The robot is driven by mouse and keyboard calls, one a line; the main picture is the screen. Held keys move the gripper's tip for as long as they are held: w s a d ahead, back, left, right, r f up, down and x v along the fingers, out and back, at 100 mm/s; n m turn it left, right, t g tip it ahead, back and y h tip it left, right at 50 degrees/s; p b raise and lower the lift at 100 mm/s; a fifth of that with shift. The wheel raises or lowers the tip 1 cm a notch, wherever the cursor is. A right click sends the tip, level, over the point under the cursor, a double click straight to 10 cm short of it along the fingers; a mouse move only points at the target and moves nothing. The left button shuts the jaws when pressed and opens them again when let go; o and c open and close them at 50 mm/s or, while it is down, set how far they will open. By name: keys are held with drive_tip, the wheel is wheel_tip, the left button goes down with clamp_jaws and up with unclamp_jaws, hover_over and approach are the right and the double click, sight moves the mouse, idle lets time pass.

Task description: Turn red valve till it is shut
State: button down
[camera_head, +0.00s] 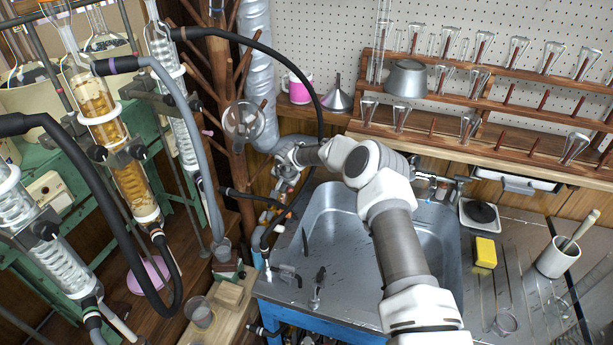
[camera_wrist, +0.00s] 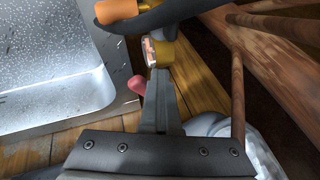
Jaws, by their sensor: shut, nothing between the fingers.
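In the wrist view, my gripper (camera_wrist: 160,95) is shut, with its fingers pressed together and empty. A pinkish-red rounded piece (camera_wrist: 137,83), which looks like part of the red valve, shows just left of the fingers. Most of it is hidden, and I cannot tell whether the fingers touch it. A brass-coloured fitting (camera_wrist: 164,52) lies just beyond the fingertips. In the head view, my gripper (camera_head: 285,180) is at the pipework left of the sink. The red valve cannot be made out clearly there, nor can its turn position.
A metal sink (camera_head: 340,240) lies beside the pipework, right of my gripper. A black hose (camera_wrist: 185,12) and an orange pipe end (camera_wrist: 116,10) are close beyond the fingers. A wooden peg stand (camera_head: 235,170) and glass condensers (camera_head: 130,180) crowd the left.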

drive_tip(key=shift+d+p, duration=0.3)
drive_tip(key=shift+d, duration=0.85)
drive_tip(key=shift+w+d+b, duration=0.8)
drive_tip(key=shift+w+d, duration=0.5)
drive_tip(key=shift+d, duration=1.15)
drive_tip(key=r+p, duration=0.2)
drive_tip(key=r, duration=0.1)
drive_tip(key=s+r+p, duration=0.1)
drive_tip(key=shift+a+r+p, duration=0.25)
drive_tip(key=shift+a+p, duration=0.15)
